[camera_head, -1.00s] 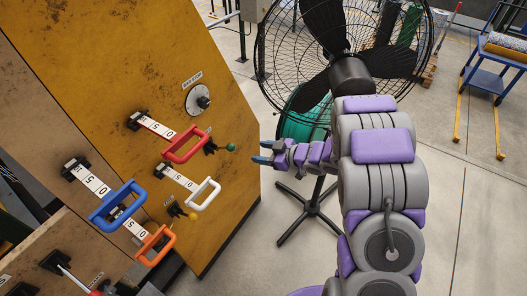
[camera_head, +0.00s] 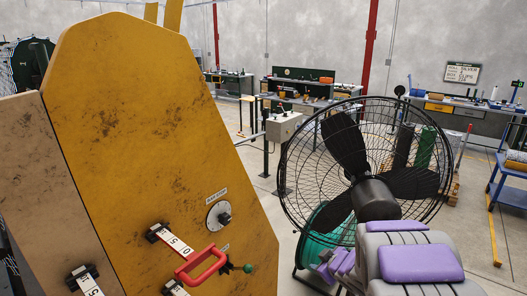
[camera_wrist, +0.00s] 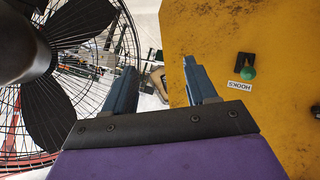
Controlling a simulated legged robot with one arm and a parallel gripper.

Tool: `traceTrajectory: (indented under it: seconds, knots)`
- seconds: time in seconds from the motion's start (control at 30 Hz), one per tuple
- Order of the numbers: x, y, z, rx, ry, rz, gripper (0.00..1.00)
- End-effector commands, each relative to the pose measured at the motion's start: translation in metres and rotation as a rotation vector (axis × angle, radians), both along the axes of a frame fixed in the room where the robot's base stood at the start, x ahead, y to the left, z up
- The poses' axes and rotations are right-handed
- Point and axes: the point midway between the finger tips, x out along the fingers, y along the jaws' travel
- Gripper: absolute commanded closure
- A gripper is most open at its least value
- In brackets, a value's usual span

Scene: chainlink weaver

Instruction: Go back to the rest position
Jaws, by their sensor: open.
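My gripper (camera_wrist: 160,90) shows in the wrist view with its two blue-grey fingers apart and nothing between them. It points past the edge of the yellow machine panel (camera_wrist: 240,40), with the black fan (camera_wrist: 60,95) on the left. In the head view my purple and grey arm fills the lower right corner in front of the fan (camera_head: 375,195), and the gripper's fingers are not clearly seen there. The yellow panel (camera_head: 140,120) stands on the left. It carries a red handle (camera_head: 203,264), a round dial (camera_head: 219,215) and a green-knobbed lever (camera_head: 246,268).
A grey box on a post (camera_head: 284,127) stands behind, between panel and fan. Workbenches (camera_head: 300,85) line the back wall. A blue cart (camera_head: 510,185) is at the right edge. Open floor (camera_head: 470,215) lies right of the fan.

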Motion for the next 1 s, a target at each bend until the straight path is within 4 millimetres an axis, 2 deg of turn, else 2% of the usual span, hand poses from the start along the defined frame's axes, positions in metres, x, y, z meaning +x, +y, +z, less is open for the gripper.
traceTrajectory:
  seconds: [0.1,0.2,0.27,0.43,0.57,0.8,0.9,1.0]
  knots:
    - [-0.024,-0.032,0.018,-0.076,0.047,-0.174,0.43]
    - [-0.055,-0.054,0.030,-0.110,0.109,-0.317,0.43]
    - [-0.077,-0.063,0.035,-0.120,0.152,-0.397,0.43]
    - [-0.157,-0.070,0.038,-0.112,0.317,-0.593,0.43]
    - [-0.224,-0.058,0.035,-0.074,0.466,-0.700,0.43]
    - [-0.354,-0.005,0.025,0.025,0.794,-0.780,0.43]
    - [-0.396,0.018,0.023,0.058,0.906,-0.773,0.43]
    - [-0.423,0.033,0.023,0.076,0.983,-0.760,0.43]
